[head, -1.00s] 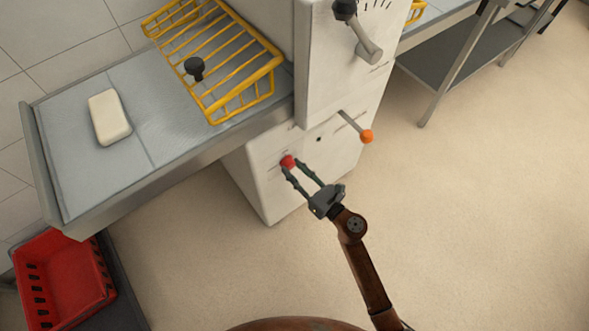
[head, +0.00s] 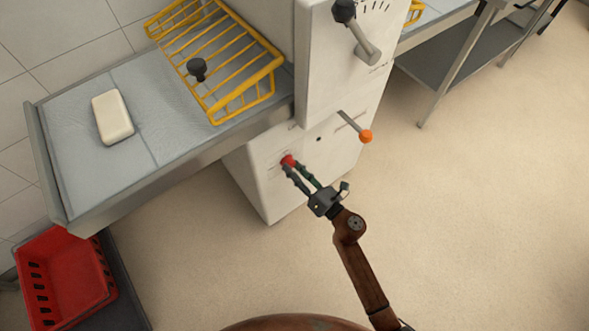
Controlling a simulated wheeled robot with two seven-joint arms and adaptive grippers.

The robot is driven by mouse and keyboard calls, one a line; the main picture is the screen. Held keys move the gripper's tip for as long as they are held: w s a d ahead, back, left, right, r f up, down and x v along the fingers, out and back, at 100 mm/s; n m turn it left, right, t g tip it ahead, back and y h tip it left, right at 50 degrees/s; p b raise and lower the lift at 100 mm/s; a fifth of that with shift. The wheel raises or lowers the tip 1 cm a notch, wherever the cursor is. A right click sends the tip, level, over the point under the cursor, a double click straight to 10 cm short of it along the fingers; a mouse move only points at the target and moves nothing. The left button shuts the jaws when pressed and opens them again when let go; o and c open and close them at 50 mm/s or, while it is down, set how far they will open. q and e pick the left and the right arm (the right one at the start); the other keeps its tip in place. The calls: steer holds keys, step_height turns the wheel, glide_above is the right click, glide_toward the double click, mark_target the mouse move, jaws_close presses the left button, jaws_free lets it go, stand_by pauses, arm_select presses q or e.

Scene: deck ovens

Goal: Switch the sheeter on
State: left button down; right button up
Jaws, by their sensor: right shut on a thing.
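The sheeter (head: 345,75) is a white cabinet with a belt table (head: 70,150) on its left side. A red knob (head: 287,160) sits on the lower front of the cabinet. My right gripper (head: 292,167) is at the red knob, its fingers closed in on it, partly covering it. A lever with an orange ball (head: 365,136) sticks out to the right of the knob. A grey crank handle with a black knob (head: 358,32) is higher up on the cabinet, beside a scale of marks. My left gripper is not in view.
A yellow wire guard (head: 240,110) stands over the belt. A pale dough block (head: 112,117) lies on the belt at the left. A red crate (head: 65,275) is on the floor at lower left. The floor (head: 480,200) to the right is clear.

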steer(key=shift+r+m, duration=0.1)
steer(key=shift+m, duration=0.5)
steer(key=shift+m+p, duration=0.35)
steer(key=shift+m, duration=0.65)
steer(key=m+p, duration=0.2)
steer(key=m, duration=0.2)
steer(key=m+t+p, duration=0.1)
steer(key=m, duration=0.4)
steer(key=shift+h+p, duration=0.4)
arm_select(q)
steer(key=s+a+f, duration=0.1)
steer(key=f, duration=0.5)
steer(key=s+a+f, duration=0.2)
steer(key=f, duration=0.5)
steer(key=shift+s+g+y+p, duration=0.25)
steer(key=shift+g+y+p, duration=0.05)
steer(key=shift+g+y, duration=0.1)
arm_select(e)
steer(key=shift+m, duration=1)
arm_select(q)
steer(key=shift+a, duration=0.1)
arm_select(e)
steer(key=o, duration=1.1)
steer(key=shift+o, duration=0.2)
steer(key=v, duration=1.2)
steer(key=shift+f, duration=0.3)
